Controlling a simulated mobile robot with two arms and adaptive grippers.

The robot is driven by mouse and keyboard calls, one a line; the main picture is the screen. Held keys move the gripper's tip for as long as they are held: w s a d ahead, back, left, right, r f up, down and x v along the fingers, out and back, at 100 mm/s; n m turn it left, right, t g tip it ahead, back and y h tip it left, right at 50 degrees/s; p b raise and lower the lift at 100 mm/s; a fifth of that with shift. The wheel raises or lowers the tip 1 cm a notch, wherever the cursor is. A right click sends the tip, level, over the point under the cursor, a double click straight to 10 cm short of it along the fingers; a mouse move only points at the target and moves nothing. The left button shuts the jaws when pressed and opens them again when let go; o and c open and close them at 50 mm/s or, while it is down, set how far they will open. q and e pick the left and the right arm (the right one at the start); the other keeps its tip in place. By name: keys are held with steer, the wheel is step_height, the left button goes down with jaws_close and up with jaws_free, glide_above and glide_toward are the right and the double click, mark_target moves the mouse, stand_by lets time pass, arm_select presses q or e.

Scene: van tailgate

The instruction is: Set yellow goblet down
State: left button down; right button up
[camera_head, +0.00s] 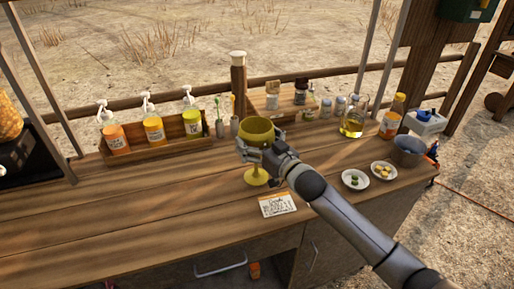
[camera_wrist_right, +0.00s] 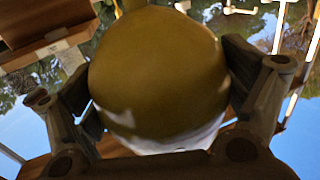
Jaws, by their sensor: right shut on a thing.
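The yellow goblet (camera_head: 258,132) is upright at the middle of the wooden counter (camera_head: 120,205) in the head view. Its round foot shows below my gripper, just behind a white card; I cannot tell whether the foot touches the wood. My right gripper (camera_head: 262,156) is shut around the goblet's lower bowl and stem, with the arm coming in from the lower right. In the right wrist view the goblet's bowl (camera_wrist_right: 158,75) fills the middle, with a finger on each side. My left gripper is not in view.
A white written card (camera_head: 278,205) lies just in front of the goblet. A wooden rack (camera_head: 175,143) with several pump bottles stands left. Two small plates (camera_head: 355,180) and a grey bucket (camera_head: 408,151) are right. Bottles and jars line the back. The left front counter is clear.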

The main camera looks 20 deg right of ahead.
steer(key=shift+w+d+f, duration=0.15)
steer(key=shift+w+f, duration=0.1)
steer(key=shift+f, duration=0.1)
step_height(320, 180, down, 2)
steer(key=shift+w+f+p, duration=0.1)
steer(key=shift+p, duration=0.3)
steer(key=shift+f, duration=0.55)
steer(key=shift+f, duration=0.15)
steer(key=o, duration=0.9)
steer(key=shift+c, duration=0.2)
